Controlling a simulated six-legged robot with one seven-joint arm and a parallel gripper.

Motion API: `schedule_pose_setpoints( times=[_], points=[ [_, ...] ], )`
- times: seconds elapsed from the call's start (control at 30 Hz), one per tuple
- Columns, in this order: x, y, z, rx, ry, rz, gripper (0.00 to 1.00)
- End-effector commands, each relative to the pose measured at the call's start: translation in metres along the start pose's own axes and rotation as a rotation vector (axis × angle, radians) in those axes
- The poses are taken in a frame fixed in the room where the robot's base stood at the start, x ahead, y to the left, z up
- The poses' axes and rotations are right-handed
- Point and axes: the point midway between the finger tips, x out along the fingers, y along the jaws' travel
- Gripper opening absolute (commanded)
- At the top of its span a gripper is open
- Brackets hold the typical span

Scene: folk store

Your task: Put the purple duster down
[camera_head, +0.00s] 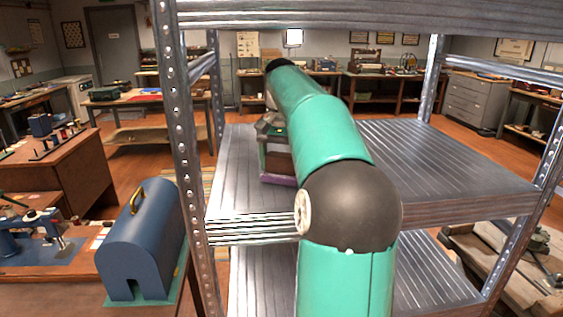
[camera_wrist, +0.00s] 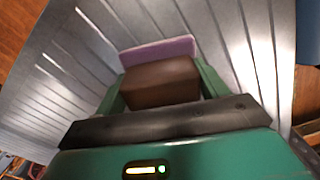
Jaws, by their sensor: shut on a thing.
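The purple duster (camera_wrist: 158,52) has a brown block-shaped body and a flat purple pad. In the wrist view, my gripper (camera_wrist: 162,82) has its two green fingers on either side of the brown body and is shut on it. In the head view, the duster (camera_head: 279,180) shows left of my arm, purple side down, at the metal shelf (camera_head: 435,155). My gripper (camera_head: 272,130) is above it, partly hidden by my arm. I cannot tell whether the pad touches the shelf.
The ridged shelf is bare around the duster, with wide free room to the right. Metal posts (camera_head: 178,150) and an upper shelf (camera_head: 370,18) frame it. A lower shelf (camera_head: 425,275) lies beneath. A blue domed case (camera_head: 150,240) stands outside at left.

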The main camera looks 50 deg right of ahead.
Motion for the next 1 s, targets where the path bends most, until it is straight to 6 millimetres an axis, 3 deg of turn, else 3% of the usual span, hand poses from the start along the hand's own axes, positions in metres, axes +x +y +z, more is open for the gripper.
schedule_pose_setpoints(
  times=[0.2,0.23,0.33,0.77,1.0],
  points=[
    [0.004,0.000,0.000,-0.001,-0.001,0.001,0.36],
    [0.004,0.000,0.000,0.000,-0.001,0.001,0.76],
    [0.004,0.000,0.000,0.000,-0.001,0.001,0.94],
    [0.004,0.000,0.000,0.001,-0.002,-0.001,0.94],
    [-0.038,-0.003,0.000,-0.002,0.003,-0.002,0.94]
  ],
)
